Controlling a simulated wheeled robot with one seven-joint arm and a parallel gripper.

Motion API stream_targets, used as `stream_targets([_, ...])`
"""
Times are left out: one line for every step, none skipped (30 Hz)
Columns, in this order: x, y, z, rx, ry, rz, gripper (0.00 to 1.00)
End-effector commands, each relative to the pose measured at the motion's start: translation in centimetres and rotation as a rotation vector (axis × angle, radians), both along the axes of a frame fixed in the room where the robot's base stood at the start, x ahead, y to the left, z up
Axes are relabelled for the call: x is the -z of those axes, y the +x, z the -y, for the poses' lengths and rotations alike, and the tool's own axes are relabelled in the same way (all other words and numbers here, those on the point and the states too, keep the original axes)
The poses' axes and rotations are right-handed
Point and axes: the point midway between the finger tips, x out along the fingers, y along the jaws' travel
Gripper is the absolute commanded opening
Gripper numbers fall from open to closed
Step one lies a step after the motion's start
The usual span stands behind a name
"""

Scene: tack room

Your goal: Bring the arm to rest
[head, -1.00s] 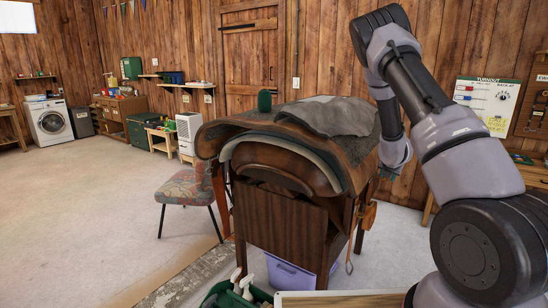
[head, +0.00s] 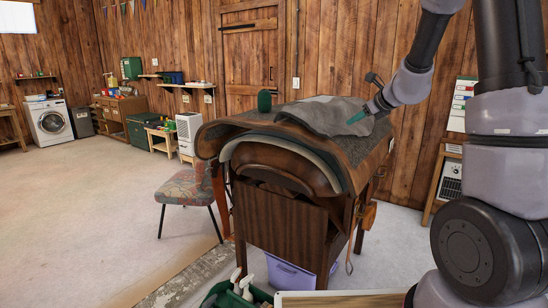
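My gripper (head: 360,116) is at the right end of the saddle's top in the head view, at the lower end of my arm. A teal finger part shows against the grey cloth (head: 325,113); whether it touches or grips the cloth, I cannot tell. The finger gap is too small to make out. The grey cloth lies crumpled over the top of the brown saddle (head: 285,165). The saddle sits on a dark wooden stand (head: 280,225). My arm is bent, coming in from the right.
A dark green rounded object (head: 264,101) stands behind the saddle. A patterned chair (head: 188,188) is left of the stand. A purple bin (head: 290,275) is under it, and a green caddy with spray bottles (head: 236,292) is in front. The floor at left is clear.

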Motion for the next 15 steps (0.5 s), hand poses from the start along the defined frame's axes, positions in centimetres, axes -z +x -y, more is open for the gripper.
stream_targets([-2.6, -2.0, -1.4, -0.109, -0.06, 0.048, 0.4])
stream_targets([-3.7, -3.2, -2.2, -0.175, -0.102, 0.073, 0.4])
stream_targets([-5.1, -5.0, -3.2, -0.263, -0.159, 0.106, 0.4])
stream_targets([-6.0, -6.3, -3.9, -0.328, -0.207, 0.132, 0.4])
stream_targets([-6.9, -7.7, -4.5, -0.394, -0.254, 0.156, 0.4])
stream_targets([-8.0, -9.6, -5.3, -0.478, -0.321, 0.19, 0.4])
stream_targets([-8.6, -11.1, -5.8, -0.541, -0.373, 0.214, 0.4])
stream_targets([-9.2, -12.5, -6.2, -0.603, -0.428, 0.239, 0.4])
stream_targets([-9.9, -14.5, -6.6, -0.682, -0.503, 0.27, 0.4])
stream_targets([-10.3, -16.0, -7.0, -0.743, -0.561, 0.291, 0.4])
stream_targets([-10.7, -17.5, -7.2, -0.801, -0.622, 0.313, 0.4])
stream_targets([-11.0, -19.5, -7.3, -0.877, -0.706, 0.339, 0.4])
stream_targets([-11.2, -21.0, -7.3, -0.932, -0.77, 0.356, 0.4])
stream_targets([-11.3, -22.4, -7.3, -0.986, -0.837, 0.372, 0.4])
stream_targets([-11.4, -24.3, -7.1, -1.057, -0.927, 0.389, 0.4])
